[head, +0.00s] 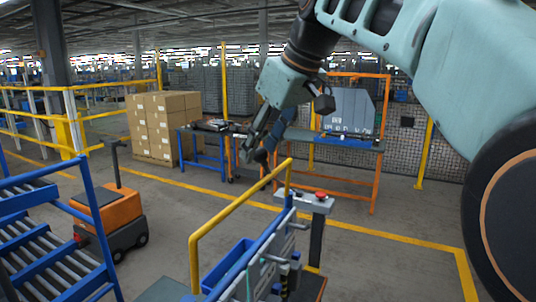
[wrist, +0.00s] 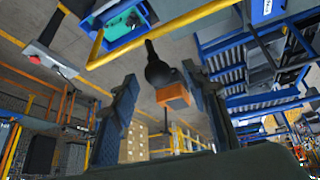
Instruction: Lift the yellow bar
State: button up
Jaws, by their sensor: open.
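The yellow bar (head: 236,202) is a bent tube on the frame at the lower middle of the head view. It slopes up to the right and bends down at both ends. In the wrist view the yellow bar (wrist: 165,32) crosses the upper part, past my fingertips. My gripper (head: 255,152) is open and points down, near the bar's upper right end in the head view. Its two dark fingers (wrist: 160,75) are spread and empty in the wrist view. The bar is not between them. I cannot tell the exact distance to the bar.
A blue bin (head: 226,264) sits beside the bar's frame. A post with a red button (head: 320,193) stands just right of it. An orange cart (head: 95,213) and a blue roller conveyor (head: 45,243) stand left. Orange-framed workbenches stand behind. Open floor lies between.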

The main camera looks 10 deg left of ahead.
jog(key=v, duration=0.8)
jog(key=shift+s+d+r, duration=0.15)
jog(key=shift+s+r, duration=0.05)
jog(key=shift+r, duration=0.15)
